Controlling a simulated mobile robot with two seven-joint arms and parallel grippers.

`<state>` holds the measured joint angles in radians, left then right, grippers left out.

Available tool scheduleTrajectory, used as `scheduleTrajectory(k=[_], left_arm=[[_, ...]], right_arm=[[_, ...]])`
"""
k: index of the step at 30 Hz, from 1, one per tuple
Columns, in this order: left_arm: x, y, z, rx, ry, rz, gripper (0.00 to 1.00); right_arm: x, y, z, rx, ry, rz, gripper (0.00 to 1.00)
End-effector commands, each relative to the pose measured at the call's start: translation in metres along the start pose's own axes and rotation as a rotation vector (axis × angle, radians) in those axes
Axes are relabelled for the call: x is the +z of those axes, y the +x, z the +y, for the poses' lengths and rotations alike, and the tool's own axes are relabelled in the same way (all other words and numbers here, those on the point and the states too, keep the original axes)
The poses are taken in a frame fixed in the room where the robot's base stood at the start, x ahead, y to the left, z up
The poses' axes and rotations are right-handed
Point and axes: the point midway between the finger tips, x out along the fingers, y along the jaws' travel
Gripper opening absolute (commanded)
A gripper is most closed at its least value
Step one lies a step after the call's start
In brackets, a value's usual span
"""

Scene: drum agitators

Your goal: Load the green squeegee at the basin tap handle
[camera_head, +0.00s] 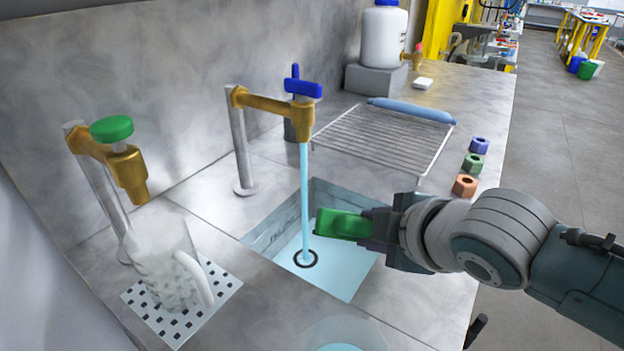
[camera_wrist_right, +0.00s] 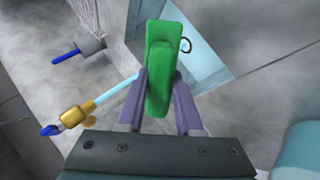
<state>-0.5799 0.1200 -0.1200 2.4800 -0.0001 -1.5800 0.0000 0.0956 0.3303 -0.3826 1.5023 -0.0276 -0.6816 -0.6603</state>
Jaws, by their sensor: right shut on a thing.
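The green squeegee (camera_head: 342,224) is held by my right gripper (camera_head: 372,228), which is shut on it over the basin (camera_head: 345,275). It also shows between the fingers in the right wrist view (camera_wrist_right: 160,75). Its tip is close to the water stream, just right of it; I cannot tell if they touch. The basin tap (camera_head: 275,105) is brass on a grey post, with a blue handle (camera_head: 304,89) on top. Water runs from it down towards the drain (camera_head: 305,258). In the right wrist view the tap (camera_wrist_right: 75,117) is at lower left. My left gripper is not in view.
A second brass tap with a green knob (camera_head: 111,129) stands at left above a clear jug (camera_head: 165,262) on a perforated plate. Behind the basin are a wire rack (camera_head: 380,140) with a blue edge and a white canister (camera_head: 384,37). Three coloured hex nuts (camera_head: 473,164) line the right edge.

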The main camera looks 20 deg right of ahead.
Motion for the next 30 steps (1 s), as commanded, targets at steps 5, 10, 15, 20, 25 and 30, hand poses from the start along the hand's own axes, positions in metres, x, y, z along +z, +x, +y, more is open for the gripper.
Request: scheduleTrajectory(k=[5,10,15,20,25,30], left_arm=[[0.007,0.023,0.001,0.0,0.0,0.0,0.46],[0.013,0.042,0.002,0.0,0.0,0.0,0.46],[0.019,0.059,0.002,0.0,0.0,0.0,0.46],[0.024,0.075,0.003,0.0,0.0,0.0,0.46],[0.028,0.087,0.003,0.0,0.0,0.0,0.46],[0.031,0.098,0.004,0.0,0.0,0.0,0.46]], right_arm=[[-0.004,0.021,0.006,0.002,0.001,0.003,0.0],[-0.007,0.038,0.015,0.002,0.001,0.002,0.0],[-0.011,0.052,0.022,0.002,0.001,0.002,0.0],[-0.014,0.065,0.03,0.002,0.001,0.003,0.0],[-0.018,0.08,0.039,0.001,0.0,0.001,0.0],[-0.02,0.09,0.045,0.0,0.001,0.001,0.0]])
